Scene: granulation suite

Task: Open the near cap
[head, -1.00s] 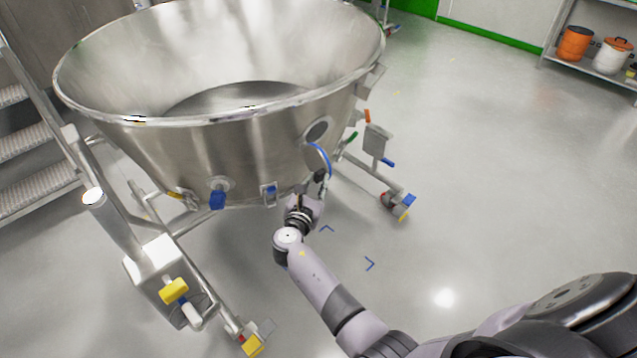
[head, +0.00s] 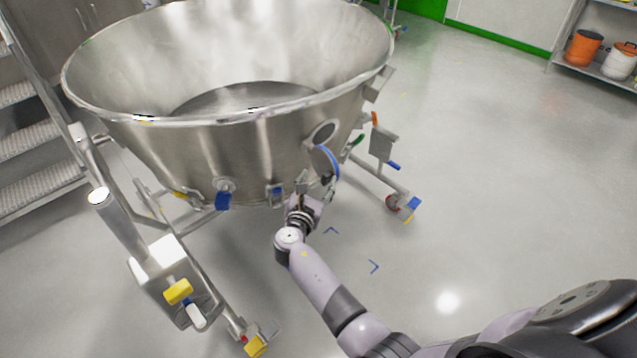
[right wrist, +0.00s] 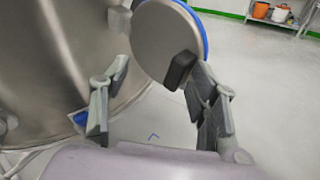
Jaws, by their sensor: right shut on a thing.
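The near cap (head: 327,165) is a round grey disc with a blue rim. It hangs swung away from a round port (head: 323,132) in the side of the steel bowl (head: 220,155). In the right wrist view the cap (right wrist: 163,38) shows its grey face and a black handle (right wrist: 180,70). My right gripper (head: 312,188) is at the cap below the port. In the right wrist view my right gripper (right wrist: 152,85) has the handle against its right finger and is shut on the cap, though its left finger looks apart from it. My left gripper is out of view.
The bowl's wheeled frame has a post (head: 118,225) at the left and a caster (head: 402,208) at the right. Metal steps (head: 35,150) stand at the left. A shelf with an orange pot (head: 583,48) is at the far right. The floor at the right is clear.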

